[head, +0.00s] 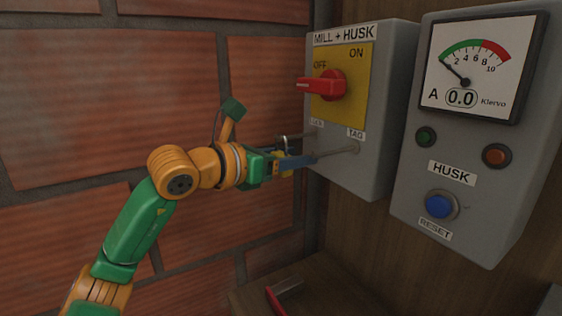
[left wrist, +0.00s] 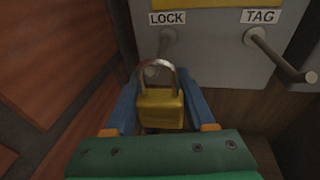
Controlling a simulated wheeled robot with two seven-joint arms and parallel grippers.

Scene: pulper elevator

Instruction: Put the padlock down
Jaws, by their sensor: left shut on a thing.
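The padlock has a brass-yellow body (left wrist: 160,108) and a steel shackle that points up towards the panel. My left gripper (left wrist: 160,104) is shut on it, with a blue finger on each side of the body. In the head view this gripper (head: 290,163) is at the lower left of the grey MILL + HUSK box, and the padlock is mostly hidden by the fingers. The peg under the LOCK label (left wrist: 167,38) lines up with the shackle; I cannot tell whether it passes through. My right gripper is not in view.
The MILL + HUSK box (head: 378,150) has a red switch handle (head: 322,85) pointing at OFF. A TAG peg (head: 338,152) sticks out to the right of the LOCK peg. A HUSK meter box (head: 405,190) stands at right. A red-handled thing (head: 275,300) lies on the wooden ledge below.

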